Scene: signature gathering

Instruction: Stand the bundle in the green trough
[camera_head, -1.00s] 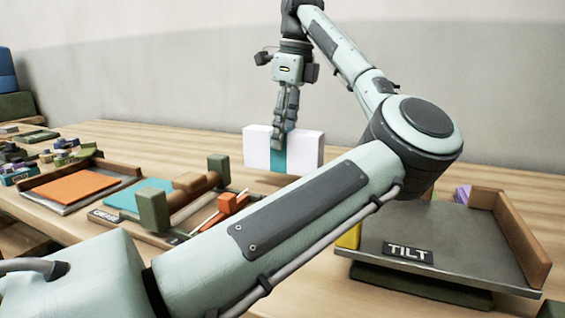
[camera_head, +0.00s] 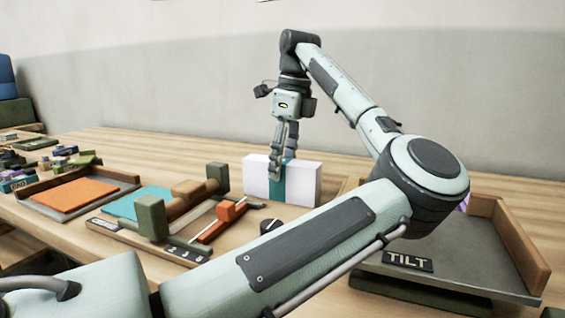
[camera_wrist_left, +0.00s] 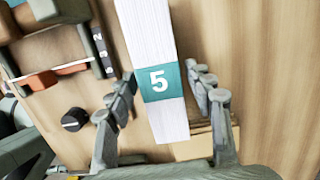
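The bundle is a white block with a teal band (camera_head: 304,184). It stands upright on its long edge at the middle of the table in the head view. The wrist view shows its top edge and the band (camera_wrist_left: 161,83) marked 5. The bundle's underside is low, at or close to the tabletop; contact is unclear. I cannot make out a green trough for certain. My right gripper is out of view.
A wooden frame with green posts (camera_head: 152,217) and a black knob (camera_head: 271,226) lie left of the bundle. A grey tray labelled TILT (camera_head: 460,262) stands at right. An orange sheet (camera_head: 73,193) lies at left. My left arm hides the front middle.

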